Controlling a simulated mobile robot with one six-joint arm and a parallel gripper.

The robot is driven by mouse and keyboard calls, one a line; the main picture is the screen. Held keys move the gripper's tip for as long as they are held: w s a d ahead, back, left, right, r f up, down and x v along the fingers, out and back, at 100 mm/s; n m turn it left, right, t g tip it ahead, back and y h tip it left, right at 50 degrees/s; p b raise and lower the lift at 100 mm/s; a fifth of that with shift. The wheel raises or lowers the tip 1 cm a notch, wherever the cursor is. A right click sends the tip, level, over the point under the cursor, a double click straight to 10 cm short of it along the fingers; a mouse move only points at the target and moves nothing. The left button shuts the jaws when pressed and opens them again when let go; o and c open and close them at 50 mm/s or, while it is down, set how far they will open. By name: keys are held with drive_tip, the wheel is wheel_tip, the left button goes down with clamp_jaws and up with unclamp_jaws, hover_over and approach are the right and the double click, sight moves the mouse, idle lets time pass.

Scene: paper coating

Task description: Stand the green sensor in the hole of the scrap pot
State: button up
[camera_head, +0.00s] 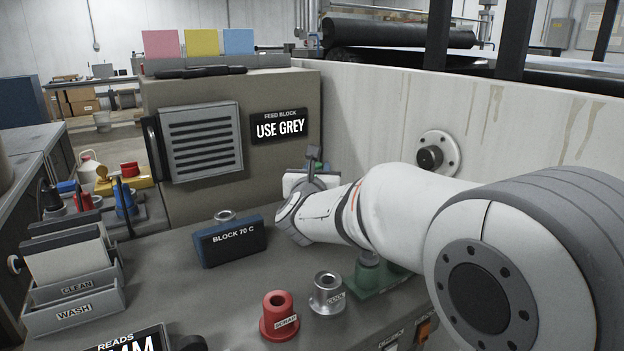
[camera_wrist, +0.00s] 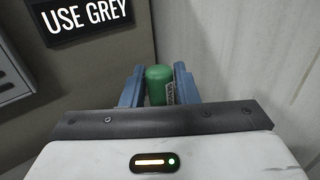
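The red scrap pot (camera_head: 279,322) stands upright on the bench at the front, its dark round hole facing up and its label facing me. The green sensor (camera_wrist: 157,84) shows in the wrist view between the two blue fingers of my gripper (camera_wrist: 159,88), which appear closed against its sides. A pale label shows on its right side.
A silver pot (camera_head: 327,296) stands just right of the scrap pot. A green stand (camera_head: 376,280) is partly behind my arm. The dark "BLOCK 70 C" block (camera_head: 232,243) and wash rack (camera_head: 75,311) are to the left. The feed block (camera_head: 200,205) and pale wall (camera_head: 390,110) bound the back.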

clamp_jaws()
wheel_tip(320, 180, up, 10)
drive_tip(key=p, duration=0.2)
drive_tip(key=shift+p, duration=0.3)
